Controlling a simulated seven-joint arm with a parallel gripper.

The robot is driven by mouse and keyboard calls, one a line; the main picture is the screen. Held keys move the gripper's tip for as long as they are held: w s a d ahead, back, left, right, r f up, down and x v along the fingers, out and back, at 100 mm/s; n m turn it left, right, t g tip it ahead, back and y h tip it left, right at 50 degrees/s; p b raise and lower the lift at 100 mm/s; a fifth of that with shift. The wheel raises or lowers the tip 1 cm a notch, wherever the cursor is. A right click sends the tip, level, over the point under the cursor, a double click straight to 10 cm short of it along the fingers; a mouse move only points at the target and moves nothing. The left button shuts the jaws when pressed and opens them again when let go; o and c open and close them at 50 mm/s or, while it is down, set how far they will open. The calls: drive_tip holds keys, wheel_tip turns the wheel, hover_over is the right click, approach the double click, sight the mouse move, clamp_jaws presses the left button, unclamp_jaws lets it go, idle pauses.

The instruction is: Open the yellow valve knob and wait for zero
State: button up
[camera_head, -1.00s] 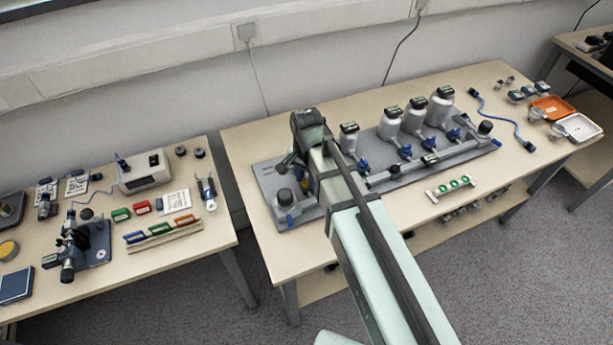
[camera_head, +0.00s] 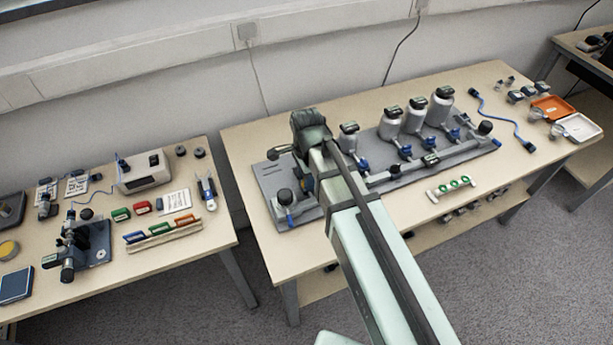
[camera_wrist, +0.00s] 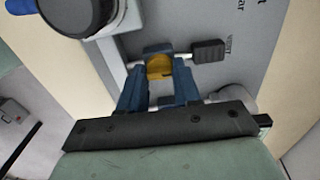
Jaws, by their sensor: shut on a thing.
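The yellow valve knob (camera_wrist: 159,67) shows in the wrist view between the fingers of my gripper (camera_wrist: 159,82). The blue fingers are shut on it, one on each side. A dark block by a "VENT" label (camera_wrist: 208,51) sits just right of the knob on the grey panel. In the head view my arm hides the knob, and my gripper (camera_head: 307,183) is mostly hidden, over the left part of the grey panel (camera_head: 272,172).
A round dark-topped gauge (camera_head: 285,197) stands at the panel's left end; its reading cannot be made out. Several silver canisters (camera_head: 415,117) with blue valves stand to the right. A strip with green rings (camera_head: 450,188) lies in front.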

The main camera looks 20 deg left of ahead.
idle(0.4)
drive_tip(key=o, duration=1.1)
drive_tip(key=shift+c, duration=0.2)
wheel_tip(320, 180, up, 14)
drive_tip(key=shift+f, duration=0.1)
idle(0.4)
